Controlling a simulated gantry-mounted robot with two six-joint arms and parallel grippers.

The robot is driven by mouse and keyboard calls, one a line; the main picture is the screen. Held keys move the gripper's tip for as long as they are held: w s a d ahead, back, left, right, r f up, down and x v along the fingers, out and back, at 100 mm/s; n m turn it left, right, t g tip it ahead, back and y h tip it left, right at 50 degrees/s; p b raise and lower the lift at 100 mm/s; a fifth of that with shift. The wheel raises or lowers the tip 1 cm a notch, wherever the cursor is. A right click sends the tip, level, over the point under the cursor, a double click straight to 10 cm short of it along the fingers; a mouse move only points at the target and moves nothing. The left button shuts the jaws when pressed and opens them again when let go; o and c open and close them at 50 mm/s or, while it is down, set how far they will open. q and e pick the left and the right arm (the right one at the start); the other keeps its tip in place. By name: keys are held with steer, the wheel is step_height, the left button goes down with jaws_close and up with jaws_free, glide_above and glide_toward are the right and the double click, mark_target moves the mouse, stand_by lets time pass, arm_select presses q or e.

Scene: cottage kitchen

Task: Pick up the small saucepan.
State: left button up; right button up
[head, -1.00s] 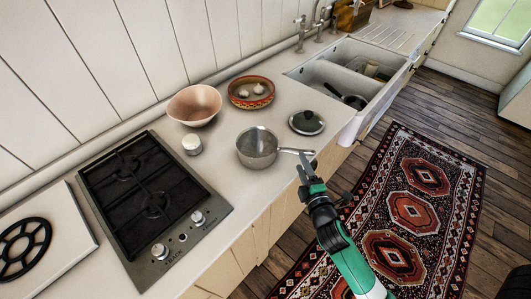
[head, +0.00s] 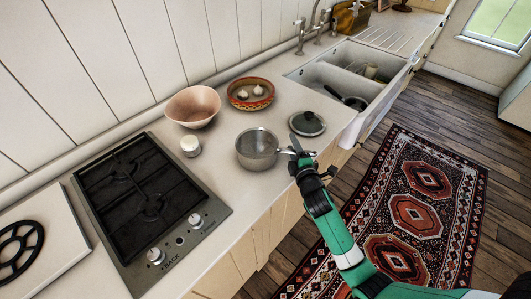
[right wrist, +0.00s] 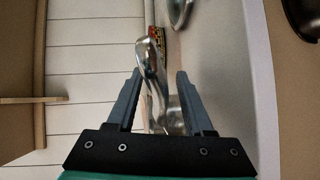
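The small saucepan (head: 257,150) is a metal pan standing upright on the pale counter. Its handle points right, toward the counter's front edge. My right gripper (head: 297,152) is at the handle's end. In the right wrist view the shiny handle (right wrist: 153,68) runs between the two fingers of my right gripper (right wrist: 160,85). The fingers are apart, with gaps on both sides of the handle. My left gripper is out of view.
The gas hob (head: 150,205) is to the left, the sink (head: 352,80) behind right.

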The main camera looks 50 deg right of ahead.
jaws_close()
steer(key=shift+r, duration=0.1)
stand_by(1.2)
